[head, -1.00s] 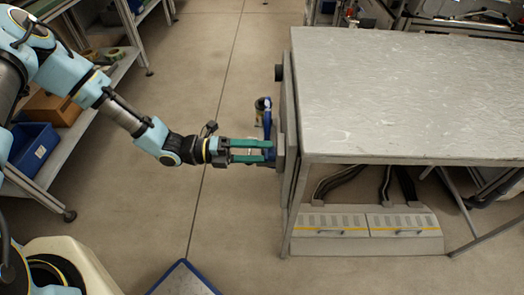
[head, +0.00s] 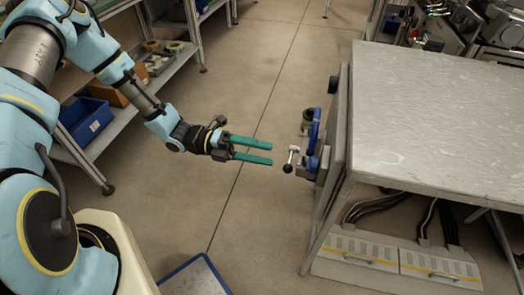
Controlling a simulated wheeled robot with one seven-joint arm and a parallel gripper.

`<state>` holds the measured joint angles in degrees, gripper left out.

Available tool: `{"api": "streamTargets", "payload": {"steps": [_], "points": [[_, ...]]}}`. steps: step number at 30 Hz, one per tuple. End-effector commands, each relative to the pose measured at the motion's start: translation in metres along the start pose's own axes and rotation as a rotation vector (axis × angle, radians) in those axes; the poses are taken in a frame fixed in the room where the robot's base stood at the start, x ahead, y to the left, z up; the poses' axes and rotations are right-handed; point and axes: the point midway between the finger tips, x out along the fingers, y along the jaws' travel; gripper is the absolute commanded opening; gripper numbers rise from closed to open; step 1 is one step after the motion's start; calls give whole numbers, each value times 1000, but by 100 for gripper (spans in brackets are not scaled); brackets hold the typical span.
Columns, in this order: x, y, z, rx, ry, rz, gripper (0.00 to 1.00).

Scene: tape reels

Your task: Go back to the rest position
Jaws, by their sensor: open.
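My gripper (head: 270,152) is in the middle of the head view, at the end of my outstretched arm. Its two long green fingers are parallel and apart, with nothing between them. The fingers point right, toward a blue fixture (head: 314,130) with a small lever handle (head: 292,158) on the side of the grey table. A gap of floor shows between the fingertips and the handle.
The grey table (head: 440,110) stands at the right, with a vented floor unit (head: 400,258) under it. A shelf rack at the left holds a blue bin (head: 86,122) and a cardboard box (head: 108,92). A blue-edged panel (head: 195,277) lies at the bottom. Open floor lies between.

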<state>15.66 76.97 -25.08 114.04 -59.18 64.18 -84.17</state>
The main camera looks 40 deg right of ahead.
Motion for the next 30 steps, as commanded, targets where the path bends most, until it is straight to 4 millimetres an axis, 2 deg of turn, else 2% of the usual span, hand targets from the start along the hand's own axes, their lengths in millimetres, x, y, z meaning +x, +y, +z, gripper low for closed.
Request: {"api": "streamTargets", "payload": {"steps": [9,11,14,17,23,30], "points": [[-1,-1,0,9,5,6,82],[-6,-5,-2,37,19,25,82],[-22,-14,-8,145,74,97,82],[-51,-28,-19,320,174,207,82],[-124,-62,-45,703,440,429,82],[-215,-117,-75,1099,828,629,82]]}}
